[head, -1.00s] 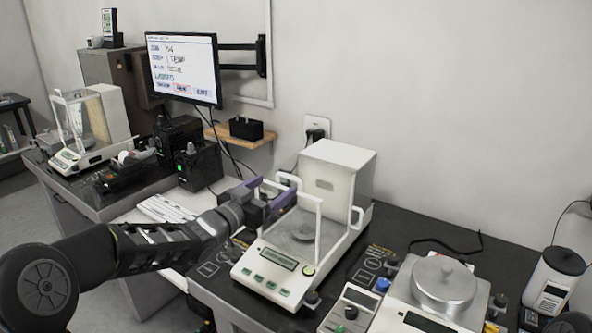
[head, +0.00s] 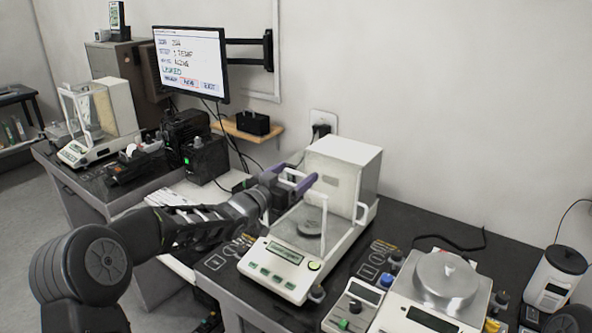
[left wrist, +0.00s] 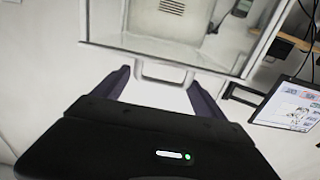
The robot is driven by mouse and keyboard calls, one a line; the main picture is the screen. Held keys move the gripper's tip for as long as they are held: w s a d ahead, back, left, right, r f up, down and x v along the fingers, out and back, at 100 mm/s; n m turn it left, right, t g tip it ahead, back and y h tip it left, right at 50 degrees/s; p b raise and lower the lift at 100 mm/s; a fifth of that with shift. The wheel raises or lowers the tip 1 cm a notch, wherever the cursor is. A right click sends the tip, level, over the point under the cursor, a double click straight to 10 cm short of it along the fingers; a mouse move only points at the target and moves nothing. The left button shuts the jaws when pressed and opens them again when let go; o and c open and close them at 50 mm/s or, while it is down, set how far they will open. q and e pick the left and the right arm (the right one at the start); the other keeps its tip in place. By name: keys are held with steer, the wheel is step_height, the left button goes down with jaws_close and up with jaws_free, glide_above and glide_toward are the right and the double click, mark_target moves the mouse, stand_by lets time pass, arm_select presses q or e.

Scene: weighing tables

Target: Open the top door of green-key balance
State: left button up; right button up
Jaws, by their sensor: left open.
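The green-key balance (head: 272,272) stands on the dark table in the head view, with green keys, a small display and a clear draft shield around a round pan (head: 310,226). A white tall housing (head: 340,165) forms its back. My left gripper (head: 303,179) is open at the upper left of the shield, beside the housing. In the left wrist view a white loop handle (left wrist: 165,75) on the edge of a framed clear panel (left wrist: 185,20) lies between my open fingertips (left wrist: 157,77). I cannot tell whether they touch it. My right gripper is out of view.
A second balance with a clear shield (head: 100,115) stands on the left table. A silver-pan scale (head: 440,285) and a small control box (head: 352,305) are right of the green-key balance. A monitor (head: 190,62) and a wooden shelf (head: 240,131) are behind my arm.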

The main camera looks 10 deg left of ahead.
arm_select(q)
steer(key=shift+w+d, duration=0.15)
steer(key=shift+w, duration=0.3)
steer(key=shift+c, duration=0.3)
